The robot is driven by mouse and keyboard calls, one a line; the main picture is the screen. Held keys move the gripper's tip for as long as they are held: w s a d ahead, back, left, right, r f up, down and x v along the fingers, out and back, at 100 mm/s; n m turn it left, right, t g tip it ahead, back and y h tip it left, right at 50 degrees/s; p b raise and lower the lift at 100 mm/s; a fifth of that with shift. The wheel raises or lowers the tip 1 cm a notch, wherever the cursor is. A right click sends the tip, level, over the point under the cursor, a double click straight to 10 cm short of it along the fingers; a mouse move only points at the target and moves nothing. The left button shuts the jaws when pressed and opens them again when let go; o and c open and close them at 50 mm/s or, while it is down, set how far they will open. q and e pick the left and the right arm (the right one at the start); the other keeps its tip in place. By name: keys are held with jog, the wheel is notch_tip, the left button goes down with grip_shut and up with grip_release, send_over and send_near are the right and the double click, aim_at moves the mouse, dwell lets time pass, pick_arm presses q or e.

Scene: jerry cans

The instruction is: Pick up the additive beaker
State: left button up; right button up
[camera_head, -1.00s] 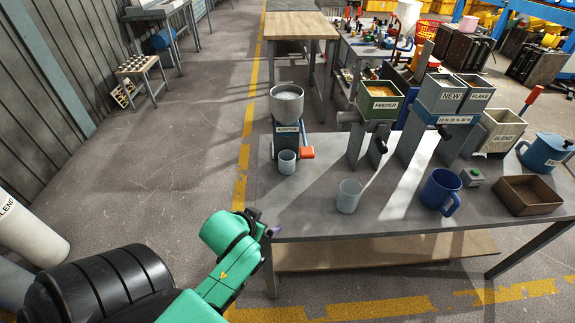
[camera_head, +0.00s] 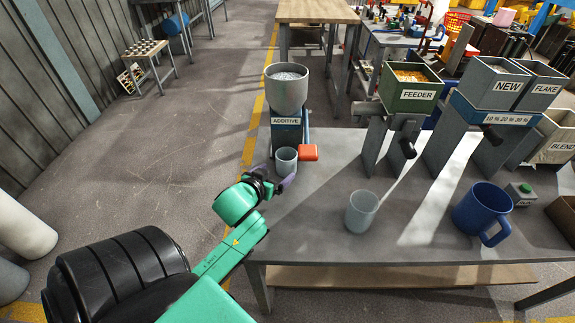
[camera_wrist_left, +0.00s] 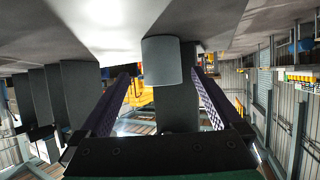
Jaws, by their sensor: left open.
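The additive beaker (camera_head: 286,163) is a small grey translucent cup. It stands upright on the table under the hopper labelled ADDITIVE (camera_head: 287,122). My left gripper (camera_head: 284,183) is at the near side of this beaker, close to the table's left edge, with its fingers apart. In the left wrist view, which looks upside down, the beaker (camera_wrist_left: 161,62) shows between the two spread fingertips of my left gripper (camera_wrist_left: 162,74). Whether the fingers touch it I cannot tell. My right gripper is out of view.
A second translucent cup (camera_head: 361,212) and a blue mug (camera_head: 482,212) stand on the table (camera_head: 310,230). An orange-red block (camera_head: 308,152) sits just right of the beaker. The FEEDER hopper (camera_head: 410,88) and the NEW hopper (camera_head: 497,83) stand behind. The table's front-left is clear.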

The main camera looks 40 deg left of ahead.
aim_at(286, 165)
pick_arm(q)
jog(key=b+x, duration=0.1)
jog(key=x, duration=0.8)
jog(key=shift+w+a+f, duration=0.15)
jog(key=shift+w, duration=0.05)
jog(key=shift+s, duration=0.1)
jog(key=c, duration=1.3)
